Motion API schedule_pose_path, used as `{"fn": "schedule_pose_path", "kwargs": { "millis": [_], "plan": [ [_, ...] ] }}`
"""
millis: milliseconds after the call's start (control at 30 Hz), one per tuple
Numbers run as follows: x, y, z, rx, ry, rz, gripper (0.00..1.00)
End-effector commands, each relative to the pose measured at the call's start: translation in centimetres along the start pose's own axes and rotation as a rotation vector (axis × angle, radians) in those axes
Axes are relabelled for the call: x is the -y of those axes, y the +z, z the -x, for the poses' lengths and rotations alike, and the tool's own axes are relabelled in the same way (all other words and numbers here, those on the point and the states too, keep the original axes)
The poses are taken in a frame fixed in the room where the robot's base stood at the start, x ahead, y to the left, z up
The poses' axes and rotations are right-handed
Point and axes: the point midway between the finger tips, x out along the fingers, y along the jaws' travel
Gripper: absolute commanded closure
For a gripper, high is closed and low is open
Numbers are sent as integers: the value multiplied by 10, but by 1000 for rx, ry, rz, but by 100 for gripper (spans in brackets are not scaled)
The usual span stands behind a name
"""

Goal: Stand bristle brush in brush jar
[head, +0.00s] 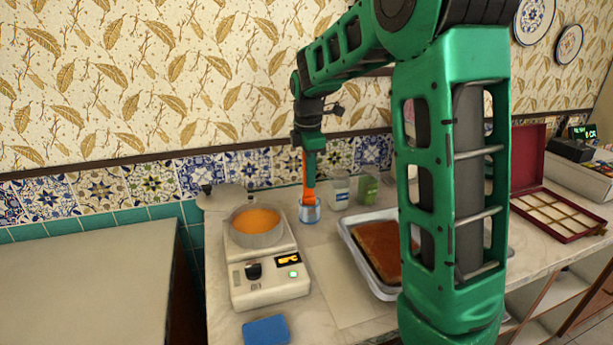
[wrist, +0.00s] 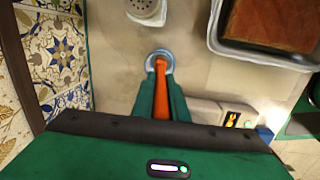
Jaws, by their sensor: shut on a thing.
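The bristle brush (head: 308,188) has an orange handle and stands roughly upright. My gripper (head: 312,152) is shut on its upper part. The brush jar (head: 310,213) is a small clear bluish jar on the counter, directly below my gripper. The brush's lower end shows within the jar's outline; whether it touches the bottom I cannot tell. In the wrist view the orange brush (wrist: 161,90) runs between my fingers (wrist: 161,98) toward the round grey rim of the jar (wrist: 169,57). The bristles are hidden.
A scale (head: 268,282) with a pan of orange contents (head: 256,220) stands left of the jar. A tray with a brown slab (head: 378,250) lies front right. A blue sponge (head: 266,330) lies in front.

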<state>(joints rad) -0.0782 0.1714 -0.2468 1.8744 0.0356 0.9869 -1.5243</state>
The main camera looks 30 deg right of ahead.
Motion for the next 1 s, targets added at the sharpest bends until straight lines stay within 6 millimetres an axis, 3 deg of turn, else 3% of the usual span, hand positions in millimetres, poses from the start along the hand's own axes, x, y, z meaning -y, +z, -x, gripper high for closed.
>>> {"fn": "schedule_pose_path", "kwargs": {
  "millis": [33, 100, 467, 633, 1000],
  "plan": [
    [0, -1, 0, 0, -1, 1, 82],
    [0, -1, 0, 0, -1, 1, 66],
    [0, 0, 3, 0, 1, 1, 65],
    [-1, 0, 23, 0, 3, 0, 65],
    [-2, -1, 88, -1, 2, 1, 65]
  ]
}}
